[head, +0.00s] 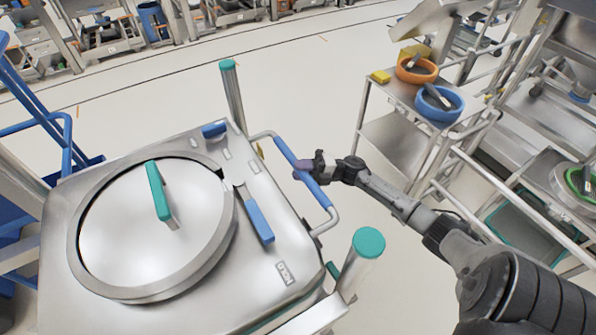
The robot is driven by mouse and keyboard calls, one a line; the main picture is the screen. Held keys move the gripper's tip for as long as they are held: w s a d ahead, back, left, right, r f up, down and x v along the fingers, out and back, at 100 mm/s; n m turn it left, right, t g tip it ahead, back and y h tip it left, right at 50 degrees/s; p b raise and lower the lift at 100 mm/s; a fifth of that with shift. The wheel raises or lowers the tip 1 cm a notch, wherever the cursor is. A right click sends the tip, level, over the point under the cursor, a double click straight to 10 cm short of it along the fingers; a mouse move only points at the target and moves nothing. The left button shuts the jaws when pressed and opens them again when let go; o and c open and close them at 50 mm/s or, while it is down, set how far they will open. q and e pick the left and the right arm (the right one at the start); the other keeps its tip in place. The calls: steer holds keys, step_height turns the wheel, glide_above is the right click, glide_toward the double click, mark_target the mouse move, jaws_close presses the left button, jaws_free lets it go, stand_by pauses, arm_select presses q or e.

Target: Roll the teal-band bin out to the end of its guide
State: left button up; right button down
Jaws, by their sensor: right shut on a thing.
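A steel bin (285,230) stands at the left front. It has a round lid (130,240) with a teal handle (157,190) and a blue-gripped latch lever (260,220) on its top. A push bar with a blue sleeve (290,155) sticks out from its right side. My right gripper (303,172) is shut on the blue sleeve of this bar. Teal-capped posts stand beside the bin, one behind (228,66) and one in front (368,243). A teal strip shows low on the bin's right side. My left gripper is not in view.
A steel cart (395,140) at the upper right carries an orange bowl (416,70) and a blue bowl (439,102). Blue steps (65,140) stand at the left. The pale floor (300,85) between bin and cart is clear.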

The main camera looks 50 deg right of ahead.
steer(key=shift+s+d+f, duration=0.1)
steer(key=shift+s+d, duration=0.05)
steer(key=shift+d, duration=0.35)
steer(key=shift+s+d+f, duration=0.1)
steer(key=shift+s+d, duration=0.05)
steer(key=shift+d, duration=0.3)
steer(key=c, duration=1.3)
jaws_free()
steer(key=shift+s+d+r, duration=0.1)
steer(key=shift+s+d, duration=0.05)
steer(key=shift+d, duration=0.05)
steer(key=o, duration=0.3)
steer(key=shift+s+d, duration=0.15)
steer(key=shift+d, duration=0.1)
steer(key=shift+o, duration=0.9)
steer(key=shift+a, duration=0.1)
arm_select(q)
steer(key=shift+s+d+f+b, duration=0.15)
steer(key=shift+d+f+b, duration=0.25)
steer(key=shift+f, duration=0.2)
arm_select(e)
steer(key=v, duration=1.3)
steer(key=shift+s, duration=0.2)
